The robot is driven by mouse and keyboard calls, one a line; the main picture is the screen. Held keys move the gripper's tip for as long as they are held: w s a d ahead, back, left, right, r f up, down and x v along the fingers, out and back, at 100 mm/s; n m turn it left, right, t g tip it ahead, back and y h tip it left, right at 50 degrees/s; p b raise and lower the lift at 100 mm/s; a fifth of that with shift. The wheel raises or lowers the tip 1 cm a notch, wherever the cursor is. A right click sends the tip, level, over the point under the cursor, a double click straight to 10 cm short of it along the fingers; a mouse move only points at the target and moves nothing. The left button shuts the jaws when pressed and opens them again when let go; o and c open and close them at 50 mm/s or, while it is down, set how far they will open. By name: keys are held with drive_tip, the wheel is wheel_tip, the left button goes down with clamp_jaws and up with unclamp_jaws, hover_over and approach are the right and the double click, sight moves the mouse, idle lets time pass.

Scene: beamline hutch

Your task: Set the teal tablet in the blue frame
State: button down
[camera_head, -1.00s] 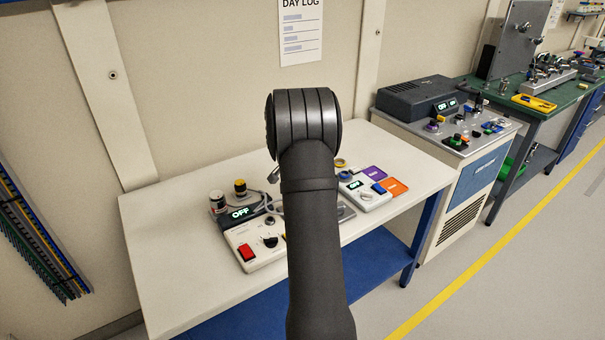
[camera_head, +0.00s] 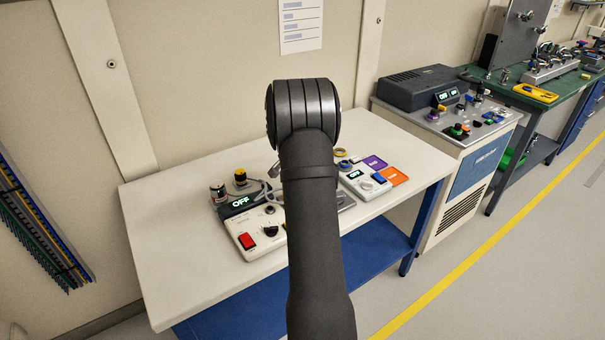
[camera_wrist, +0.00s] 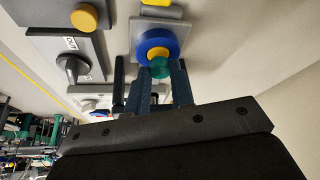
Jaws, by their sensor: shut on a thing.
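My gripper (camera_wrist: 158,72) shows in the wrist view, its dark fingers shut on the small round teal tablet (camera_wrist: 160,68). Just beyond the tablet is a round blue piece (camera_wrist: 172,42) with an orange-yellow middle, on a grey plate (camera_wrist: 138,28); it looks like the blue frame. The tablet overlaps its near edge in the picture, and I cannot tell whether they touch. In the head view my own arm hides the gripper, the tablet and the blue frame.
The white table (camera_head: 165,255) holds a control box with a red switch (camera_head: 247,241), yellow and red-topped knobs, and purple (camera_head: 374,162) and orange (camera_head: 392,177) pads. In the wrist view a dark knob (camera_wrist: 72,67) and an orange knob (camera_wrist: 85,17) stand left of the blue piece.

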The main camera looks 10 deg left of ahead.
drive_tip(key=shift+f, duration=0.55)
idle(0.4)
drive_tip(key=c, duration=1.2)
unclamp_jaws()
drive_tip(key=shift+o, duration=0.2)
drive_tip(key=v, duration=1.7)
drive_tip(key=shift+r, duration=0.2)
